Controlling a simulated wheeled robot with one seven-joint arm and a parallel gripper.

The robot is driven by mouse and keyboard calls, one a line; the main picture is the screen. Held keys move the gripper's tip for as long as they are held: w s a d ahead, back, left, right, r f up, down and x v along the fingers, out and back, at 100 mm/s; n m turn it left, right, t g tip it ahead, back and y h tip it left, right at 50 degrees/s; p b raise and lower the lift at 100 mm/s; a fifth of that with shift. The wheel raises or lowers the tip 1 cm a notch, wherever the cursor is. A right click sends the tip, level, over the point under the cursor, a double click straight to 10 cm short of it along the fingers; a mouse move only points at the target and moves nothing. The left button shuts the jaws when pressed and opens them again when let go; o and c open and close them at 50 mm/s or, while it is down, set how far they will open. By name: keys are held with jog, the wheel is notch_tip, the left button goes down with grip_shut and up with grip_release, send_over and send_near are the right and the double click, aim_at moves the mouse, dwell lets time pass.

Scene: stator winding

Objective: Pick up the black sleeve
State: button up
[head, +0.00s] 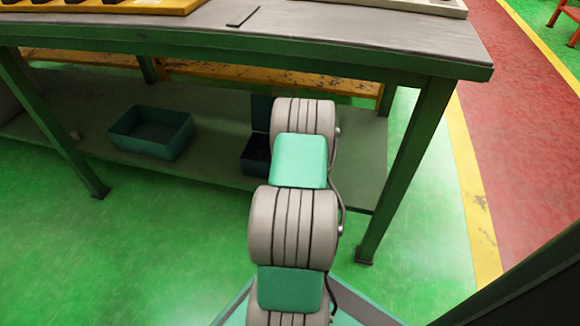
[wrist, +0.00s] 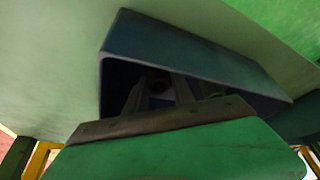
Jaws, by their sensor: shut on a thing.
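My gripper (wrist: 160,92) shows in the wrist view, its two grey fingers reaching into a dark blue box (wrist: 195,45). The fingers are shut on a small dark thing, the black sleeve (wrist: 160,85), deep in shadow between the fingertips. Its outline is hard to make out. In the head view, my arm hides my gripper and the sleeve. The dark blue box (head: 257,108) stands on the lower shelf, partly behind my arm.
A workbench (head: 330,40) with green legs spans the head view. Its lower shelf (head: 215,155) also bears an open teal bin (head: 152,133) to the left. In the wrist view, a green panel with a dark edge (wrist: 180,150) fills the lower part, close to the camera.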

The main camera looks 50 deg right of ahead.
grip_shut()
